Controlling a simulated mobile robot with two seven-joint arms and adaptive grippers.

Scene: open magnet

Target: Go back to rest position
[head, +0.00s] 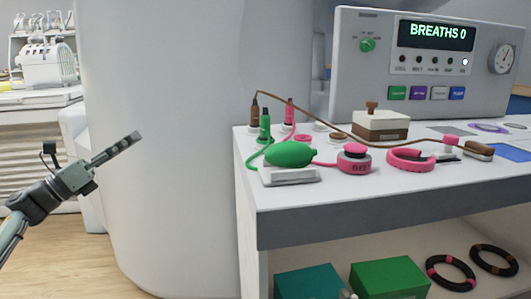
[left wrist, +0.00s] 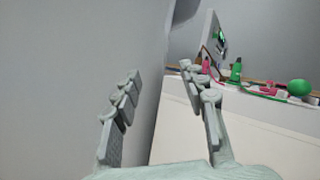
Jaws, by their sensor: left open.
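My left gripper (head: 116,150) is at the left of the head view, raised in free space to the left of the white table. It holds nothing. In the left wrist view its two fingers (left wrist: 162,95) stand apart with an empty gap between them. My left arm comes in from the lower left edge of the head view. My right gripper does not show in either view.
A grey console (head: 375,80) reads "BREATHS 0". A large white rounded column (head: 190,150) stands behind my left gripper.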

